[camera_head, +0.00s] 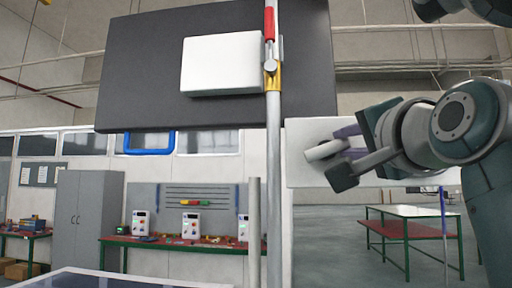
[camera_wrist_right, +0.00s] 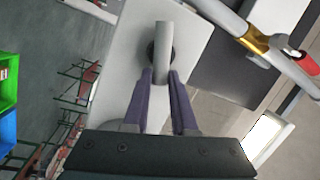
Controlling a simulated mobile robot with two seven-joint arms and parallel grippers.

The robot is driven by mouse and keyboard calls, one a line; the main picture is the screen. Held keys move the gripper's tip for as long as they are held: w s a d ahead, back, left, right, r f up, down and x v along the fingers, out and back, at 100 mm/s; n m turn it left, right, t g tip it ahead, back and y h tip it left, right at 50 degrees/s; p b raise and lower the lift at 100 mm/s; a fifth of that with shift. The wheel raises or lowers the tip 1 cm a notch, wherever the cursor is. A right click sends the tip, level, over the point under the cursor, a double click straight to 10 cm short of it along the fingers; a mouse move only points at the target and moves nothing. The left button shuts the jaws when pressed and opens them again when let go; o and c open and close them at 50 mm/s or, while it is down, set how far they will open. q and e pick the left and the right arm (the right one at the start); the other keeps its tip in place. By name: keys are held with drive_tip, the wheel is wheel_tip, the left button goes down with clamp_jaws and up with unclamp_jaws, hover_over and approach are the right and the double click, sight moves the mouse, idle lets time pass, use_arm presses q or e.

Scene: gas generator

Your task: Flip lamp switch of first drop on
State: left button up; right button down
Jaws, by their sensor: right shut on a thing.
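A white box (camera_head: 300,172) hangs at the middle right in the head view, with a grey cylindrical switch lever (camera_head: 323,150) sticking out of its face. My right gripper (camera_head: 347,153) comes in from the right, in front of this box. In the right wrist view, its two dark fingers (camera_wrist_right: 161,80) are shut on the grey lever (camera_wrist_right: 163,50), one on each side. The lever stands out from a dark round base on the white box (camera_wrist_right: 122,62). Part of the box is hidden behind my gripper in the head view. My left gripper is not in view.
A vertical grey pipe (camera_head: 273,170) with a red-handled valve (camera_head: 269,24) and yellow fitting stands left of the box. A dark panel (camera_head: 140,70) carries another white box (camera_head: 222,64). Workbenches and a grey cabinet (camera_head: 85,220) stand far behind.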

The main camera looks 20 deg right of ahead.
drive_tip(key=shift+f, duration=0.15)
drive_tip(key=c, duration=0.7)
unclamp_jaws()
drive_tip(key=shift+c, duration=0.2)
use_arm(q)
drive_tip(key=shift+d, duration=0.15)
